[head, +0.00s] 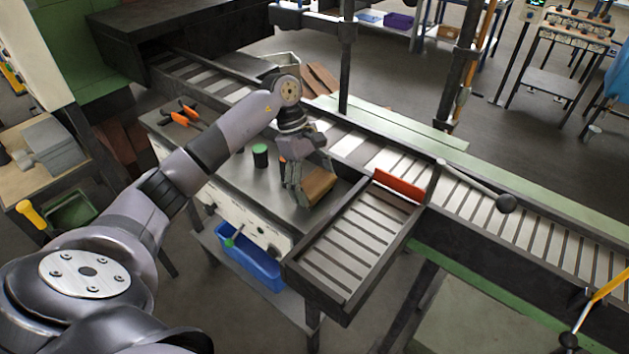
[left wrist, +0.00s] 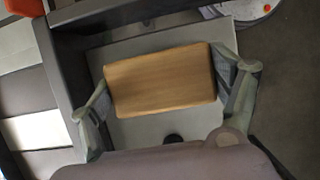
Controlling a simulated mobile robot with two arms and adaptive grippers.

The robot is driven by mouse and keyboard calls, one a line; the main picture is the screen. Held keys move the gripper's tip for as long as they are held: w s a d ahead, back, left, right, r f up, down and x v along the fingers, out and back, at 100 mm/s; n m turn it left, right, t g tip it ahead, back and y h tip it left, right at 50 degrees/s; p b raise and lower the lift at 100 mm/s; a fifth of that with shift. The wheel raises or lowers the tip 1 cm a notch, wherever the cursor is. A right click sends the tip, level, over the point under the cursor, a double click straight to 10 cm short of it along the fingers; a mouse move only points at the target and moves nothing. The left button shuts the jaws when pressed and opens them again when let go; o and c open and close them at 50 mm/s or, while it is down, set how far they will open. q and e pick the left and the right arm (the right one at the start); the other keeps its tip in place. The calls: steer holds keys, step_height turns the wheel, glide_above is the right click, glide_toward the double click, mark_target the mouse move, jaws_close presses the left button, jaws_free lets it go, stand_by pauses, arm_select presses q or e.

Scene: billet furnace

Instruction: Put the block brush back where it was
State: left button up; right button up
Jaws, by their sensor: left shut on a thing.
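The block brush (head: 318,184) shows as a tan wooden block at the right end of the grey metal bench top (head: 225,158), close to the side of the slatted tray. My left gripper (head: 298,192) reaches down onto it from above. In the left wrist view the brush (left wrist: 162,80) lies between the two fingers of my left gripper (left wrist: 165,95), one at each short end, and they are shut on it. The bench top shows around and under it; I cannot tell whether the brush touches it. Its bristles are hidden. My right gripper is not in view.
The slatted tray (head: 350,245) with an orange-red bar (head: 399,185) stands just right of the brush. A roller conveyor runs behind the bench. A green-topped can (head: 260,154) and orange-handled tools (head: 181,117) are on the bench.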

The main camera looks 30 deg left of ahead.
arm_select(q)
steer(key=shift+f, duration=0.2)
steer(key=shift+f+b, duration=0.25)
steer(key=shift+b, duration=0.1)
steer(key=o, duration=1)
steer(key=shift+r, duration=0.1)
steer(key=shift+o, duration=1.2)
